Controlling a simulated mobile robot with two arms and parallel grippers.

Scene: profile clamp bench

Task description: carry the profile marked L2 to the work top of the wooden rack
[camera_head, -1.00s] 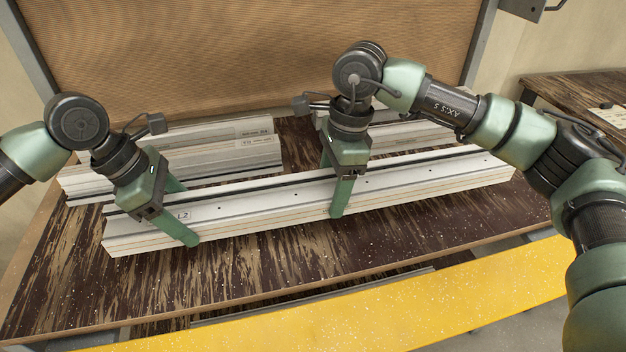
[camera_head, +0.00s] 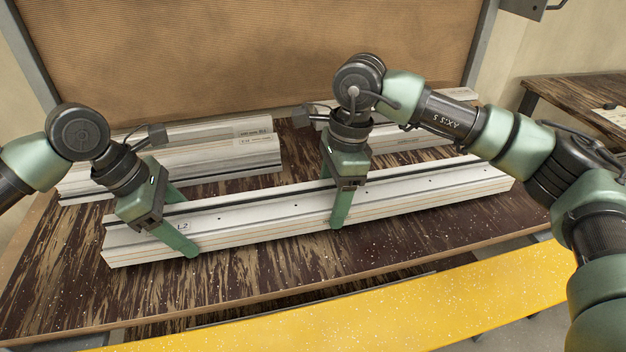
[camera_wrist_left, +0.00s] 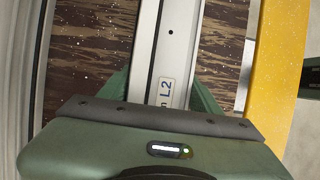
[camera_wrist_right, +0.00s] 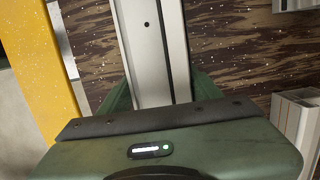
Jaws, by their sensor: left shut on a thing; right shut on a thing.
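The profile marked L2 (camera_head: 270,219) is a long pale grey bar lying across the front of a dark, worn wooden top (camera_head: 300,268). Its L2 label shows beside my left gripper and in the left wrist view (camera_wrist_left: 166,88). My left gripper (camera_head: 180,222) is shut on the bar near its left end. My right gripper (camera_head: 341,197) is shut on it right of its middle; the bar also shows between those fingers (camera_wrist_right: 150,50). I cannot tell whether the bar touches the wood. I cannot tell which wooden furniture is the rack.
Several other pale profiles (camera_head: 235,155) lie behind on the left, and more (camera_head: 405,140) behind on the right. A brown mesh panel (camera_head: 220,60) stands at the back. A yellow strip (camera_head: 400,307) runs along the front. Another wooden table (camera_head: 570,95) is at the right rear.

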